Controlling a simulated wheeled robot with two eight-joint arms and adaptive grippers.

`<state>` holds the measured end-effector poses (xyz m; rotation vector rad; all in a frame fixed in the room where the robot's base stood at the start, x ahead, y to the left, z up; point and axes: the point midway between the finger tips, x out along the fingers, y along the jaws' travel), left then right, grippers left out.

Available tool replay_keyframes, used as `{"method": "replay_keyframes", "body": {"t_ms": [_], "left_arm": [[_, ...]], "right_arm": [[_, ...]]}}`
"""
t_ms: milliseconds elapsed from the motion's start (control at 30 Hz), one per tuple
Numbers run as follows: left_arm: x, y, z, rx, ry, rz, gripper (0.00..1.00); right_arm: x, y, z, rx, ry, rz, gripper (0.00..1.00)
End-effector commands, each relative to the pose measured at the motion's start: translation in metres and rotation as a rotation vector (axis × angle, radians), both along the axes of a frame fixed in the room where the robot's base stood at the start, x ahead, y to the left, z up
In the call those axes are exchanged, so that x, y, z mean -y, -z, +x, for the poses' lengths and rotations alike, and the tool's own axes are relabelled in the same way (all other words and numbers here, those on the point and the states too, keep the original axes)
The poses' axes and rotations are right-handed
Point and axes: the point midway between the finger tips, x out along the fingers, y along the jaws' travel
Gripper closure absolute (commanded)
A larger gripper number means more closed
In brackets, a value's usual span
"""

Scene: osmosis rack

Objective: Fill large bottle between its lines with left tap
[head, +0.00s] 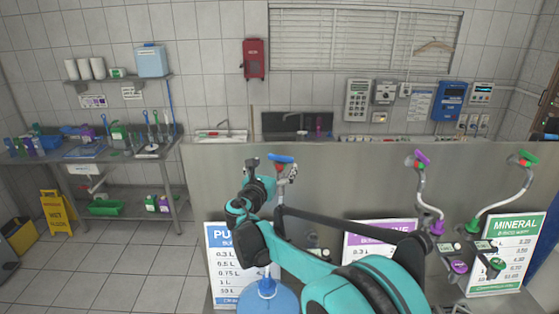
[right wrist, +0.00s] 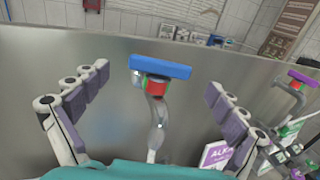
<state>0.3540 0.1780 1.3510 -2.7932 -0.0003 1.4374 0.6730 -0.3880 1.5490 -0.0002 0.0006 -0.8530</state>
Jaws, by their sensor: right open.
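In the right wrist view the blue handle (right wrist: 160,66) sits on a red and green collar, level and centred between my fingers. My right gripper (head: 271,168) is open around the tap head; its two fingers (right wrist: 158,88) stand apart on either side, with no clear contact. A large blue bottle (head: 268,299) stands below the tap, partly hidden by my right arm and cut by the lower edge. Its lines and water level cannot be seen. My left gripper is out of view.
A purple tap (head: 422,158) and a green tap (head: 527,160) stand to the right. Price signs, including the blue one (head: 224,262) and the green mineral one (head: 508,250), lean on the panel (head: 350,175). A side table with supplies and a yellow floor sign (head: 58,212) are at left.

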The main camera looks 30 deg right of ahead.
Motion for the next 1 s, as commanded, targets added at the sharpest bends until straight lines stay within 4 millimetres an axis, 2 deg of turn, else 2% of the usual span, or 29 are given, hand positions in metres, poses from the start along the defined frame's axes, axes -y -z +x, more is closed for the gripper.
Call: {"method": "replay_keyframes", "body": {"t_ms": [100,333,500,1000], "left_arm": [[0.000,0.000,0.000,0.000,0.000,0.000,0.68],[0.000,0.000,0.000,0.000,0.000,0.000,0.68],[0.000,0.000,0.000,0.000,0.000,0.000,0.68],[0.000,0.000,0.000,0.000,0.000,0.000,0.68]], "right_arm": [[-0.022,0.000,-0.017,0.000,-0.004,0.000,0.03],[-0.047,0.000,-0.040,0.000,-0.002,0.000,0.03],[-0.052,0.000,-0.046,0.000,0.000,0.000,0.03],[-0.052,0.000,-0.046,0.000,0.000,0.000,0.03]]}}
